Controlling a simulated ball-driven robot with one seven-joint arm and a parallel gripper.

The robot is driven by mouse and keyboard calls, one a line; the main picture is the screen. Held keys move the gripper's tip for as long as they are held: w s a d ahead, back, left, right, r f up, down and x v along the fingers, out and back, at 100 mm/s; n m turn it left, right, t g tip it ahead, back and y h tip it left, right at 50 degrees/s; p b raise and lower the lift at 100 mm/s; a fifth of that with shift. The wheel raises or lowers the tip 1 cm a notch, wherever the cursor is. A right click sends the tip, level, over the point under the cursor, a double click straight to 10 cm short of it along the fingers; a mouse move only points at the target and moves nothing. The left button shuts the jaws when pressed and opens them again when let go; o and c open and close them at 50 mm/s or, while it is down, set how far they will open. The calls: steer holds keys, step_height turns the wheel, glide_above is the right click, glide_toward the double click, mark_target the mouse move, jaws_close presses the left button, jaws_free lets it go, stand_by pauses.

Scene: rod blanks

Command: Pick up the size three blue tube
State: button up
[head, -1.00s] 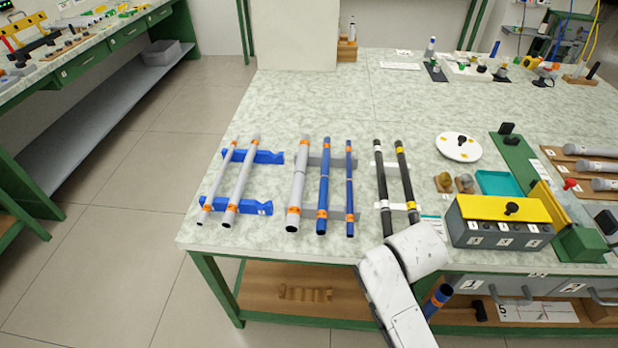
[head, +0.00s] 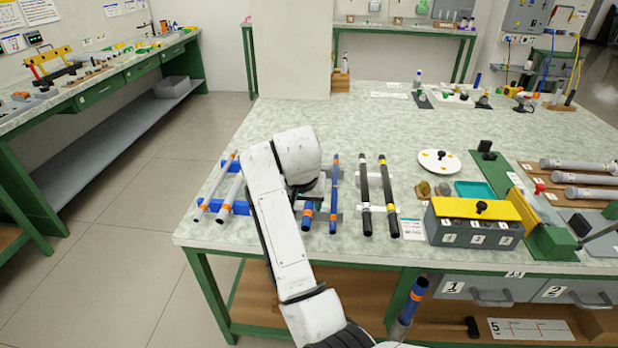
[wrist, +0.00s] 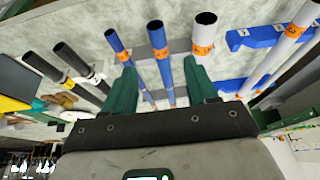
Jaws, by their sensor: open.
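Two blue tubes with orange bands lie side by side on pale supports on the table. The thicker blue tube (head: 306,224) is partly hidden by my arm in the head view; the thinner blue tube (head: 334,185) is just right of it. I cannot read a size on either. In the wrist view my gripper (wrist: 161,72) is open and empty above them. The thicker blue tube (wrist: 162,62) runs between the fingers. The thinner blue tube (wrist: 118,45) passes close to the left finger.
A thick grey tube (wrist: 203,40) lies beside the right finger. Thinner grey tubes (head: 230,195) rest on blue supports; two black tubes (head: 388,200) lie right. Another blue tube (head: 415,293) stands tilted low at the table's front. A yellow-topped box (head: 475,210) is further right.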

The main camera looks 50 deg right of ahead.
mark_target(307, 215)
steer(key=x, duration=0.9)
steer(key=shift+w+d+r, duration=0.1)
steer(key=shift+d+r, duration=0.05)
steer(key=c, duration=0.9)
